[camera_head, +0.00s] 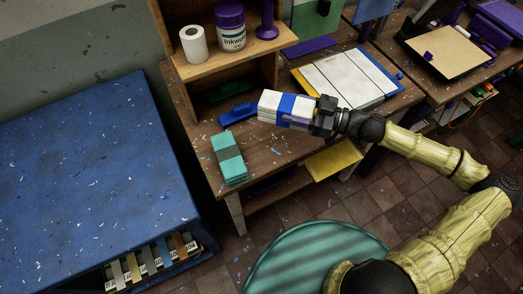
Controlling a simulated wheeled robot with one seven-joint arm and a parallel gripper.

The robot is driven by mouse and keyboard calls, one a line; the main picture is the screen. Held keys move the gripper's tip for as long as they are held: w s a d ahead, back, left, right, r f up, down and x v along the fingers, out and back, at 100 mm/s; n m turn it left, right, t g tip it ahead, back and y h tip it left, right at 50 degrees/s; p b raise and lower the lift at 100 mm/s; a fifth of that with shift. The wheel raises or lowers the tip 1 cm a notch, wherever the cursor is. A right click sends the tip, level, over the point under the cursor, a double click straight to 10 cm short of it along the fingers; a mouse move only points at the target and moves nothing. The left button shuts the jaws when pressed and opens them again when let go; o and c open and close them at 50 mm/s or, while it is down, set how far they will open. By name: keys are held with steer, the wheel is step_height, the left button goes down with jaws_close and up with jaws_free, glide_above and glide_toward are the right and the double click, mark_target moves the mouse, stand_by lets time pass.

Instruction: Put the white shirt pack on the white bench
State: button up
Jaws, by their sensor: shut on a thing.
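A white pack with a blue band (285,109) is held at the end of my arm, over the wooden table. It looks like the white shirt pack. My gripper (318,118) is shut on its right end. Whether the pack's underside touches the table top cannot be told. A teal pack with a dark band (229,159) lies on the table to the lower left of my gripper. No white bench can be made out in this view.
The wooden table (275,150) carries a shelf with a white roll (194,44) and an ink jar (230,27). A large blue-topped cabinet (80,185) stands left. Blue scraps dot the surfaces.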

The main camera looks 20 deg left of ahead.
steer(key=shift+f, duration=0.15)
steer(key=shift+f+p, duration=0.7)
steer(key=shift+f, duration=2.45)
steer(key=shift+f, duration=0.1)
steer(key=shift+f+p, duration=0.35)
steer(key=shift+f, duration=1.45)
steer(key=o, duration=1.1)
